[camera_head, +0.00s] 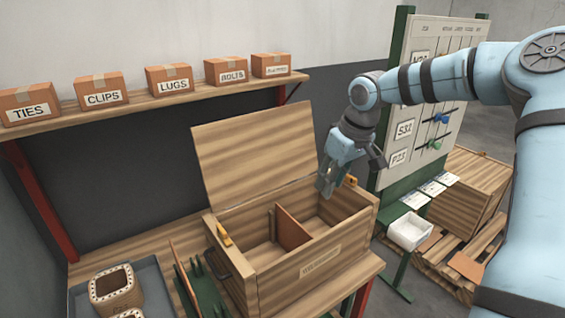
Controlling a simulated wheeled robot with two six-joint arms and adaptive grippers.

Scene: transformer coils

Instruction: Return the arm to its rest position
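My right arm (430,80) comes in from the right, light blue with dark bands, and reaches across the upper right. My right gripper (328,184) points down over the right back part of an open wooden crate (320,262). I see no object in it. Its fingertips are small and seen at an angle, so I cannot tell how far apart they are. The crate's lid (255,150) stands up at the back. A brown divider (292,229) splits the inside, and the visible floor looks empty. My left gripper is not in view.
A shelf (160,104) with labelled boxes runs along the wall. A grey tray (150,275) with coils (115,288) and a green rack (205,290) stand left of the crate.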

